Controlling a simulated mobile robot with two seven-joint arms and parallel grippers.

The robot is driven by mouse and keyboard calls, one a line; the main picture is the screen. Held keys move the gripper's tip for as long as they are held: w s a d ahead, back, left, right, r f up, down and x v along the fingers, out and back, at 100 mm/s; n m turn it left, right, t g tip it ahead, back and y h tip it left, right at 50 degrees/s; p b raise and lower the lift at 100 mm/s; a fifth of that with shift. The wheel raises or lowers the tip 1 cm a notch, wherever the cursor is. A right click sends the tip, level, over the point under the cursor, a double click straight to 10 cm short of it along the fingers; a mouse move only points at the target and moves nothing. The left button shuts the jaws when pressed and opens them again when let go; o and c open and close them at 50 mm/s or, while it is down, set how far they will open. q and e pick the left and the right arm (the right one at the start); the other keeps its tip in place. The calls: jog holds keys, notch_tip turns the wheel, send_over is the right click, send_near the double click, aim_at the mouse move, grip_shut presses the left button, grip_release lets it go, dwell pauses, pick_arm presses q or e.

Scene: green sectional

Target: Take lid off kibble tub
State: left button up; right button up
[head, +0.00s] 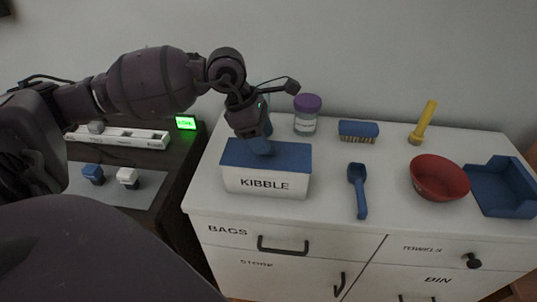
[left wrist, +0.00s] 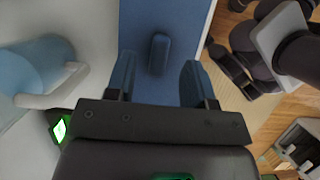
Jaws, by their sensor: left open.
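The kibble tub (head: 240,182) is a white box marked KIBBLE at the left of the white cabinet top. Its blue lid (head: 292,155) lies flat on the tub. In the left wrist view the lid (left wrist: 140,15) runs up the middle, with a raised blue handle (left wrist: 159,53) on it. My left gripper (head: 260,143) is over the lid, pointing down. In the left wrist view the left gripper (left wrist: 158,80) is open, with one finger on each side of the handle and gaps visible. Its fingertips hide the handle in the head view. My right gripper is not in view.
Behind the tub stands a purple-lidded jar (head: 306,115). To the right are a brush (head: 358,131), blue scoop (head: 358,188), yellow flashlight (head: 424,122), red bowl (head: 439,178) and blue tray (head: 500,187). White cabinet top (head: 325,205) is clear between tub and scoop.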

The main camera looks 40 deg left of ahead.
pick_arm(q)
jog(key=shift+x, duration=1.1)
grip_shut()
jog(key=shift+r, duration=0.15)
notch_tip(320, 180, up, 20)
jog(key=p, duration=0.2)
